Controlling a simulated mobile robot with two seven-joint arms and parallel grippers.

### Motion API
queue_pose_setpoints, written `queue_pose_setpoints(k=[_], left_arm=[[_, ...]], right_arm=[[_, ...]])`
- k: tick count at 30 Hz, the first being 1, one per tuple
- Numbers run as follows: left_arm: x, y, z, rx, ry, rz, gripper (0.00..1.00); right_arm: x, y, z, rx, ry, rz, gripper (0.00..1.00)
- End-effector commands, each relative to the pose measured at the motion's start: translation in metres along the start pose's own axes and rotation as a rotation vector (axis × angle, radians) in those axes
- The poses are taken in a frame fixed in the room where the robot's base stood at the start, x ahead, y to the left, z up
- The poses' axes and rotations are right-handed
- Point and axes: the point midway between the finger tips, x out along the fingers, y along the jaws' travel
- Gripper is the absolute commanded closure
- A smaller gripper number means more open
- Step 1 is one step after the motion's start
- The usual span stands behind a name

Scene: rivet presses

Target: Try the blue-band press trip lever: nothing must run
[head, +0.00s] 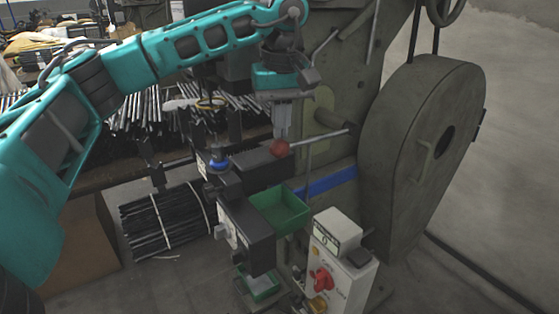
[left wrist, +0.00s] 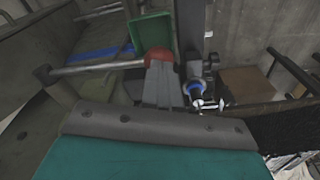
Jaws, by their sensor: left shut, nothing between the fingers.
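The press (head: 345,100) carries a blue band (head: 330,182), which also shows in the left wrist view (left wrist: 92,54). Its trip lever is a bare metal rod (head: 318,138) ending in a red ball knob (head: 280,148). The rod (left wrist: 95,68) and knob (left wrist: 157,56) also show in the left wrist view. My left gripper (head: 281,136) points down with its fingers shut and empty, tips right at the top of the knob. I cannot tell whether they touch it. My right gripper is not in view.
A green tray (head: 281,209) sits below the knob. A white control box (head: 340,255) with a red switch (head: 321,280) stands at the front. A large round guard (head: 425,150) is at the right. Bundled rods (head: 165,222) lie on the floor at the left.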

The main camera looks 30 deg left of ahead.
Motion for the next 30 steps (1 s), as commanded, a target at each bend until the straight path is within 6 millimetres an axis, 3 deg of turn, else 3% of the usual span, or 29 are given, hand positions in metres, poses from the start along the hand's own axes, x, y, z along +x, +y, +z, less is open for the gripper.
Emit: queue_pose_setpoints(k=[1, 6, 20, 30], left_arm=[[0.011, 0.000, 0.000, -0.001, 0.000, 0.001, 1.00], [0.022, 0.000, 0.000, -0.001, 0.001, 0.001, 1.00], [0.025, 0.000, 0.000, -0.002, 0.000, 0.000, 1.00], [0.055, 0.000, 0.003, -0.001, -0.001, -0.001, 1.00]], right_arm=[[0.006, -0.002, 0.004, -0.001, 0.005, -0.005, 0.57], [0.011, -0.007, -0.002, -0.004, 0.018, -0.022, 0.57], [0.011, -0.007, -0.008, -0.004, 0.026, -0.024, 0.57], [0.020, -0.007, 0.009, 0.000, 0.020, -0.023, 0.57]])
